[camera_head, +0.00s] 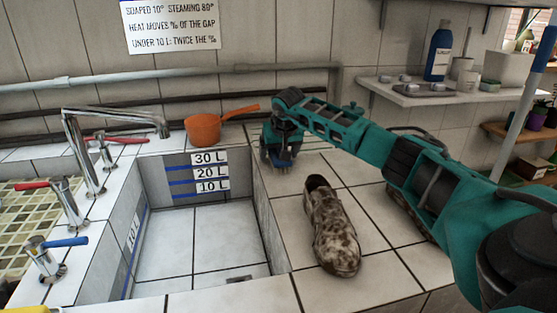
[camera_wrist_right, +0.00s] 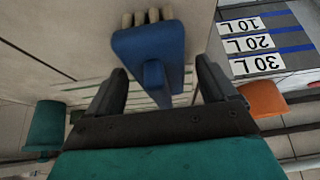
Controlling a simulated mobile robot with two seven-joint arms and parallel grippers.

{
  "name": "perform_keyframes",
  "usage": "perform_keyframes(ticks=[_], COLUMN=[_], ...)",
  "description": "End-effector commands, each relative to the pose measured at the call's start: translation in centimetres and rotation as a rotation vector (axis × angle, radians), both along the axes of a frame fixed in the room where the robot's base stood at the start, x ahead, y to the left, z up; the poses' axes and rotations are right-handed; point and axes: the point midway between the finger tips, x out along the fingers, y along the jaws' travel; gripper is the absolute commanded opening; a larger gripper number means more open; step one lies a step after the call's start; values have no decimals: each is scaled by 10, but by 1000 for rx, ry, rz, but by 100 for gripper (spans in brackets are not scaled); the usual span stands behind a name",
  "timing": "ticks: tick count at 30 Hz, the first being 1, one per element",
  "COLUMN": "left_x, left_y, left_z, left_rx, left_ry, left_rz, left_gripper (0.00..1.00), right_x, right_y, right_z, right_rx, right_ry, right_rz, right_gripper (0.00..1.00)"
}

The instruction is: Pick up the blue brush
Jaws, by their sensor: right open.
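The blue brush (camera_wrist_right: 148,48) shows large in the right wrist view, with pale bristles at its far end and a narrower blue handle part between my fingers. In the head view only a small part of the brush (camera_head: 283,164) shows low under my gripper, on the tiled counter right of the basin. My right gripper (camera_wrist_right: 161,68) is open, one finger on each side of the handle part, with visible gaps. In the head view my right gripper (camera_head: 280,148) points down and hides most of the brush. My left gripper is in neither view.
The sunken basin (camera_head: 190,240) lies left of the brush. An orange pan (camera_head: 203,130) stands behind it, its handle reaching toward my gripper. A dirty shoe (camera_head: 333,228) lies in front on the counter. Taps (camera_head: 85,150) stand at left; a shelf (camera_head: 415,97) is at back right.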

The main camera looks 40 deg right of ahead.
Motion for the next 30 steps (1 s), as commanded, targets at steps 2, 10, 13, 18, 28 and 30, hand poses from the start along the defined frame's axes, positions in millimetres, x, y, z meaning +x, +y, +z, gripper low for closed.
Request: perform_keyframes(ticks=[2, 10, 13, 18, 28, 30], left_x=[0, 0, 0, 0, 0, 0], left_y=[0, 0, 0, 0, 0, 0], left_z=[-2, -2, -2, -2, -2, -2], left_rx=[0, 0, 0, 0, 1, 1], left_ry=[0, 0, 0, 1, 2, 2], left_rz=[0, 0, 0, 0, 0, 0], left_gripper=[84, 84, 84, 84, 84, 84], right_x=[2, 3, 3, 3, 3, 3], right_y=[-1, -2, -2, -2, -2, -2], right_z=[-5, -6, -6, -6, -6, -5], right_rx=[1, -1, 0, 0, 0, 0], right_ry=[0, -1, 0, 0, 0, -2], right_rz=[0, 1, 1, 1, 1, 0], right_gripper=[85, 84, 75, 58, 27, 25])
